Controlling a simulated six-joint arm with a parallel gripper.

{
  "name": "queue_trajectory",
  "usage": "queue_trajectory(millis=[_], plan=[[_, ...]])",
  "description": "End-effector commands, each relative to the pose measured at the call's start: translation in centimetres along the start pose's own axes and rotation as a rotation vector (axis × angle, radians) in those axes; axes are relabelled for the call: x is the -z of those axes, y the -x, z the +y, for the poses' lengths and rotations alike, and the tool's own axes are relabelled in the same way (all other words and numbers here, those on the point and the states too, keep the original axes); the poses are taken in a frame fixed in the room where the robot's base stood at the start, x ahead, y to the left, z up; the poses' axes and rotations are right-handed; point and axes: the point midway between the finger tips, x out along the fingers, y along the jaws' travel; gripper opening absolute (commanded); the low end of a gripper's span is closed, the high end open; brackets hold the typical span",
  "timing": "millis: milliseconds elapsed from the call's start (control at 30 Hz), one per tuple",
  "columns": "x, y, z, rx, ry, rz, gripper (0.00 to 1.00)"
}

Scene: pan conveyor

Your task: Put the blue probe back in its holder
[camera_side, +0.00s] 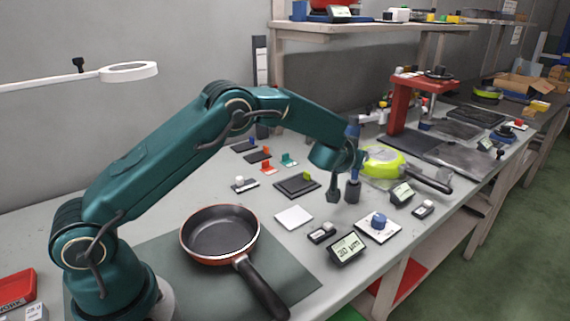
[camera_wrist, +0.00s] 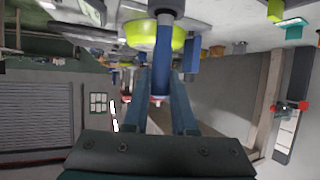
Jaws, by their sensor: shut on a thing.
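The blue probe (camera_side: 353,131) is upright in the side view, with a dark lower end (camera_side: 352,192) above the table. My gripper (camera_side: 354,161) is shut on the probe's body. In the wrist view the probe (camera_wrist: 163,50) stands between the two blue-grey fingers of my gripper (camera_wrist: 162,78), its dark end towards the top edge. A white plate (camera_side: 365,232) with a blue round piece (camera_side: 378,221) lies in front and to the right of the probe. I cannot tell for sure which thing is the probe's holder.
A frying pan (camera_side: 221,236) sits on a dark mat (camera_side: 165,250). A gauge reading 30 µm (camera_side: 347,248) and a second display (camera_side: 401,193) stand near the front edge. A green-yellow pan (camera_side: 384,160) is close behind the probe. A red stand (camera_side: 399,115) rises farther back.

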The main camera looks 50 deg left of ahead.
Motion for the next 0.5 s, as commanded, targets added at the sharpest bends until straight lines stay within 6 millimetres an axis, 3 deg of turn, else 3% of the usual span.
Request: queue_trajectory(millis=[500], plan=[[-1.1,-0.5,0.0,0.0,-0.002,0.0,0.0]])
